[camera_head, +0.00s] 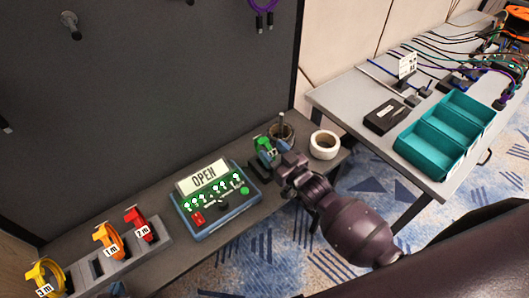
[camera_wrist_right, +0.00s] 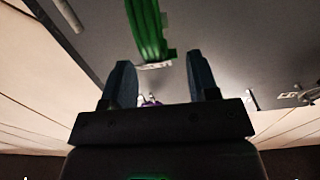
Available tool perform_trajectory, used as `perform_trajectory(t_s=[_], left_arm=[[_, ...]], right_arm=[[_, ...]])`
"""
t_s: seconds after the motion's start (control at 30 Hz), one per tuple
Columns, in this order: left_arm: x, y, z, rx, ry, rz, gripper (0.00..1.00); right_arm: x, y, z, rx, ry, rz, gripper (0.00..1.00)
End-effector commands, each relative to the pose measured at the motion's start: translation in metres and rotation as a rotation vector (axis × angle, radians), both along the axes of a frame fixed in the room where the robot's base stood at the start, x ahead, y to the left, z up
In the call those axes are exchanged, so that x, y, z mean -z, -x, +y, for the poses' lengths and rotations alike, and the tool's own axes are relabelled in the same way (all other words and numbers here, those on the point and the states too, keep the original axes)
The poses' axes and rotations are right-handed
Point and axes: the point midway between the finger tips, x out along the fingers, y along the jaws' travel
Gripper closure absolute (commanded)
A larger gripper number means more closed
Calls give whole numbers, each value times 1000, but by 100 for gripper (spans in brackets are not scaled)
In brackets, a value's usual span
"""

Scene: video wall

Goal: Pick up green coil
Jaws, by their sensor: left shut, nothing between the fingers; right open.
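The green coil (camera_head: 263,145) stands at the right end of the long, low shelf, in front of the dark wall. My right gripper (camera_head: 275,156) is right beside it, coming in from the lower right and partly hiding it. In the right wrist view the green coil (camera_wrist_right: 148,30) shows as a banded strip beyond the fingertips. There my right gripper (camera_wrist_right: 160,80) is open, with nothing visible held between its two dark fingers. I cannot tell whether the fingers touch the coil. My left gripper is not in view.
A dark pot (camera_head: 282,133) and a white tape roll (camera_head: 324,145) stand close to the coil. A table with teal bins (camera_head: 430,147) stands at right.

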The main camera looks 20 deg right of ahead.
Motion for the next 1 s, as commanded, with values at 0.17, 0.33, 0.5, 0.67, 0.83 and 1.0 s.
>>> perform_trajectory(t_s=[0.17,0.33,0.5,0.67,0.83,1.0], left_arm=[[-3,-3,0,1,-1,-6,100],[-4,-4,0,2,0,-9,100],[-4,-5,0,2,0,-10,100],[-4,-4,0,3,-1,-9,100],[-3,-3,0,1,-1,-7,100],[-2,0,1,0,-1,-1,100]], right_arm=[[-3,-25,6,0,-1,-2,46],[-2,-36,10,0,-1,0,46],[-2,-37,10,0,-1,0,46],[-2,-37,10,0,-1,0,58],[-2,-37,10,0,-1,0,84],[-3,-37,10,-1,-1,-1,100]])
